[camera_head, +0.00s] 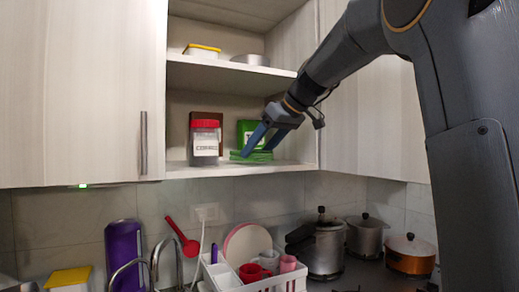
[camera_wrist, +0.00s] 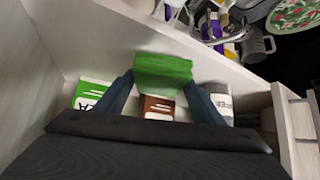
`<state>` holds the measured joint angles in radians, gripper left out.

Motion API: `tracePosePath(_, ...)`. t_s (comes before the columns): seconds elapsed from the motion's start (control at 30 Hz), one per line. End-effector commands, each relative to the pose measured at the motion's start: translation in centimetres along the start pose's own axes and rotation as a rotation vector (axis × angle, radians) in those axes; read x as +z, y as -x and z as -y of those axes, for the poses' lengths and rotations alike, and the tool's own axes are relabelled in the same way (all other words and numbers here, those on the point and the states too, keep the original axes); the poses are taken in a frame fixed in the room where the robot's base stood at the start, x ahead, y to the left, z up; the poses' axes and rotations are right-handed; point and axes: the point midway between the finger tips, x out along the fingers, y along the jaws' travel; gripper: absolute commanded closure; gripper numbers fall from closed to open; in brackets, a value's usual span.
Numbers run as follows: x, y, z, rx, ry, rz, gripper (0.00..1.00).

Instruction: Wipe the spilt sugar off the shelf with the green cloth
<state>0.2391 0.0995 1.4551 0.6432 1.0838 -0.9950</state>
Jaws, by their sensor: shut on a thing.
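The green cloth (camera_head: 250,157) is a folded pad at the front of the lower cupboard shelf (camera_head: 228,170), right of a red-lidded jar. In the wrist view the cloth (camera_wrist: 163,72) sits between my two blue-grey fingers. My gripper (camera_head: 259,147) reaches in from the upper right, pointing down and left, and is shut on the cloth; it also shows in the wrist view (camera_wrist: 160,84). The cloth is low, at or just above the shelf surface; I cannot tell whether it touches. I cannot make out any spilt sugar on the pale shelf.
The labelled jar (camera_head: 205,140) stands close left of the cloth. A green packet (camera_head: 247,131) stands behind my gripper and a brown packet (camera_head: 213,117) behind the jar. An upper shelf (camera_head: 228,66) lies overhead. A dish rack (camera_head: 230,278) and pots (camera_head: 322,248) are below.

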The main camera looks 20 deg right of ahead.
Motion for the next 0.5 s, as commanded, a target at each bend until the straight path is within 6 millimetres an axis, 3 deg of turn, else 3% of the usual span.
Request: tracePosePath(0.5,0.30,-0.31,-0.01,0.000,0.000,0.000,0.58)
